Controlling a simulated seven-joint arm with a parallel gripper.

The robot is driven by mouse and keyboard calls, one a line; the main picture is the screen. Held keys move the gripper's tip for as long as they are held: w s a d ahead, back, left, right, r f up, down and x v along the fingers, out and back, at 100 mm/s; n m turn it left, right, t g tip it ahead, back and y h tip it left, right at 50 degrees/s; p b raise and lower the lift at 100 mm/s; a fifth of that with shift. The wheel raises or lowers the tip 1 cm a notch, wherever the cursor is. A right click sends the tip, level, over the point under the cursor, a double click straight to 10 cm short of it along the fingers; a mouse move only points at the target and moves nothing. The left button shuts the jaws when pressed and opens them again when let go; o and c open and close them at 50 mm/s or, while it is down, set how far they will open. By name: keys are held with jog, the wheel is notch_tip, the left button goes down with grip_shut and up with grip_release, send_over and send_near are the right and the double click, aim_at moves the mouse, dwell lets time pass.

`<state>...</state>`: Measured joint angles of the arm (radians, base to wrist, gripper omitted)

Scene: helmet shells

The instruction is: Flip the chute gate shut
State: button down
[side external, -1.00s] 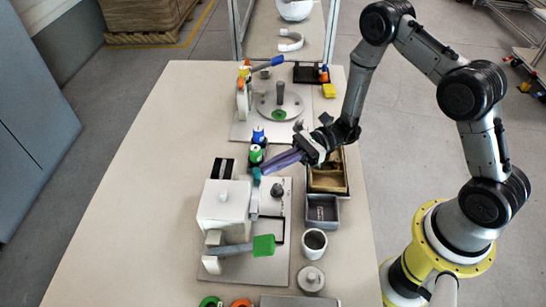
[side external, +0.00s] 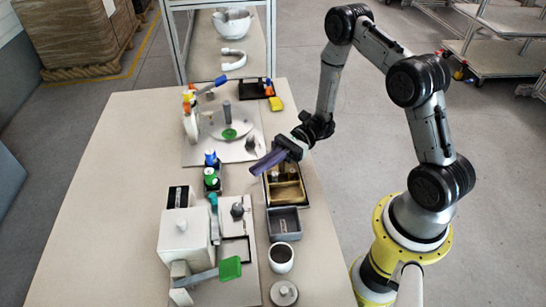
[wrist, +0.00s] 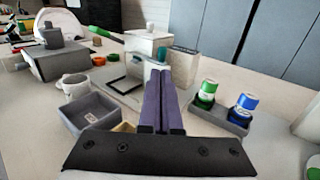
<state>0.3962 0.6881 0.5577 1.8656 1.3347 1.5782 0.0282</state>
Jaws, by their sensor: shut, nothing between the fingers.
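I cannot tell for sure which part is the chute gate. The near fixture has a white box (side external: 185,236), a teal-tipped part (side external: 213,199) standing upright at the box's far right corner, and a green paddle (side external: 229,267) on a grey arm at the front. In the wrist view the teal tip (wrist: 162,64) shows just beyond my fingers. My gripper (side external: 255,171) is shut and empty, with long purple fingers. It hangs above the table, behind and right of the teal part and apart from it. In the wrist view its fingertips (wrist: 158,72) point toward the fixture.
A small holder with a green bottle (side external: 211,178) and a blue bottle (side external: 210,158) stands left of my gripper. A brown-lined bin (side external: 287,192), a grey bin (side external: 284,222) and a white cup (side external: 281,257) line the right side. The table's left half is clear.

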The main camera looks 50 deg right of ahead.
jog(key=shift+s+d, duration=0.2)
jog(key=shift+d, duration=0.9)
jog(key=shift+s+d, duration=0.15)
jog(key=shift+d, duration=0.9)
jog(key=shift+a, duration=0.15)
jog(key=a+r+n+g+h, duration=0.1)
jog(key=a+r+n+g, duration=0.3)
jog(key=r, duration=0.5)
jog(key=s+a+r+n+h, duration=0.3)
jog(key=s+r+n+h, duration=0.65)
jog(key=s, duration=0.35)
jog(key=s+d+n+t+h, duration=0.4)
jog(key=d+n+t+h, duration=0.2)
jog(key=d, duration=0.5)
jog(key=shift+s+d+t+h, duration=0.35)
jog(key=shift+t+h, duration=0.05)
jog(key=shift+h, duration=0.25)
